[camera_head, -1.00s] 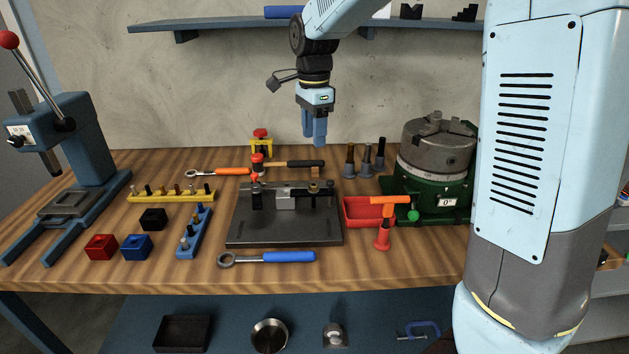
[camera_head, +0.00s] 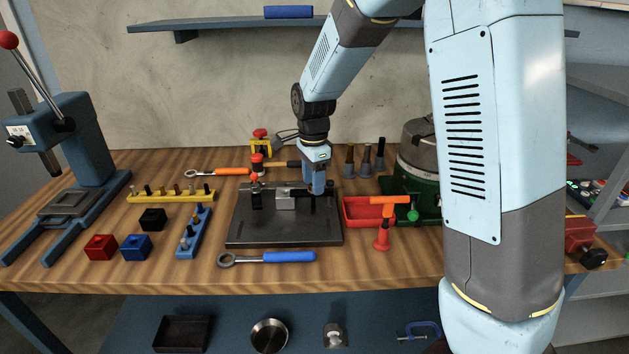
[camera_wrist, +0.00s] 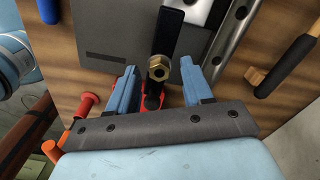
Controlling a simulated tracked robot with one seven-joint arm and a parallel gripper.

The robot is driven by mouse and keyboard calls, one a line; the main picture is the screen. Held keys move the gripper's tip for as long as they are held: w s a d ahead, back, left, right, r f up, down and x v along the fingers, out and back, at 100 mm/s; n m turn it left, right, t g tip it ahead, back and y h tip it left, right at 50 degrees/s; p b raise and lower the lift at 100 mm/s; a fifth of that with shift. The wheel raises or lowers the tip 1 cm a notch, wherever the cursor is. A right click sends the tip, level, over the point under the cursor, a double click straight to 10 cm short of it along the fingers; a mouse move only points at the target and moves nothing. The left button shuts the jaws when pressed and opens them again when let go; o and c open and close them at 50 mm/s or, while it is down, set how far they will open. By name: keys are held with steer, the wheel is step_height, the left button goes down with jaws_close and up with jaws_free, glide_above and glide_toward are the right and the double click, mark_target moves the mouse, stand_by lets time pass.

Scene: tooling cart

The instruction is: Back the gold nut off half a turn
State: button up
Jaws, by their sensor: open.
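The gold nut (camera_wrist: 158,68) shows in the wrist view as a hex ring around a bolt, at the end of a black bar or clamp (camera_wrist: 167,32) on the dark fixture plate (camera_head: 280,238). In the wrist view my gripper (camera_wrist: 159,64) is open, with one blue finger on each side of the nut and a visible gap on both sides. In the head view my gripper (camera_head: 318,188) points down over the right part of the fixture and hides the nut. I cannot tell the exact height of the fingertips against the nut.
A blue-handled ratchet wrench (camera_head: 285,257) lies in front.

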steer(key=shift+f, duration=0.2)
steer(key=shift+c, duration=0.5)
jaws_close()
steer(key=shift+d, duration=0.15)
